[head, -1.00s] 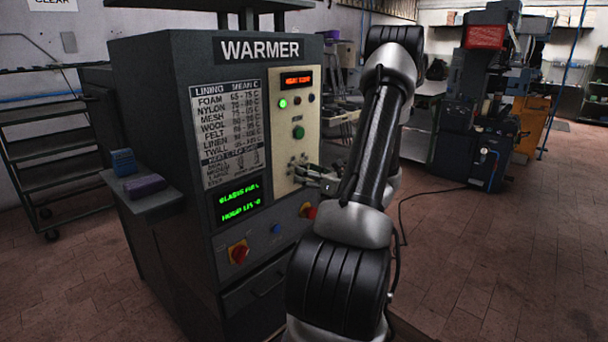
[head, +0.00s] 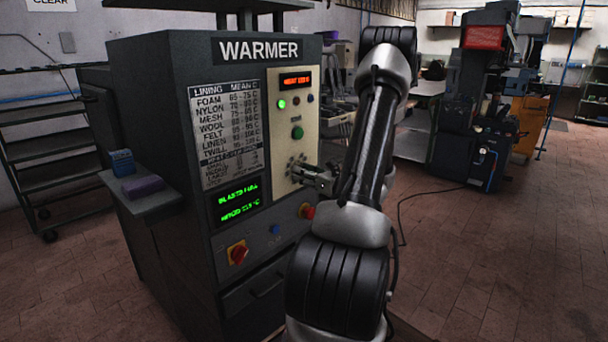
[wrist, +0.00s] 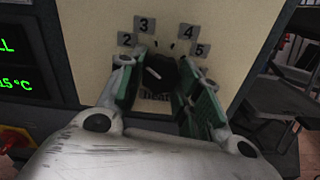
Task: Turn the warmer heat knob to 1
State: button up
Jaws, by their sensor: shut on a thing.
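The warmer (head: 240,130) is a dark grey cabinet with a cream control panel (head: 308,142). The heat knob (wrist: 163,72) is black with a white pointer line, on the cream panel in the wrist view. The pointer leans up and left, on the side of the 2 label (wrist: 125,39); its exact setting is unclear. Labels 3, 4 and 5 also show; no 1 is visible. My gripper (wrist: 160,77) is shut on the knob, one green-padded finger on each side. In the head view my gripper (head: 308,172) reaches the lower panel and largely hides the knob.
A green-text display (head: 238,202) is left of the knob. A red-and-yellow switch (head: 238,253) and a second red knob (head: 307,211) sit below. A small shelf (head: 150,200) with two blocks juts out at left. Open floor lies right of my arm.

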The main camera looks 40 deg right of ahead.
jog(key=shift+d+n, duration=0.1)
jog(key=shift+n, duration=3.3)
jog(key=o, duration=1)
jog(key=shift+o, duration=0.2)
jog(key=shift+s, duration=0.1)
jog(key=s, duration=1.1)
jog(key=shift+s+d, duration=0.4)
jog(key=shift+d, duration=0.05)
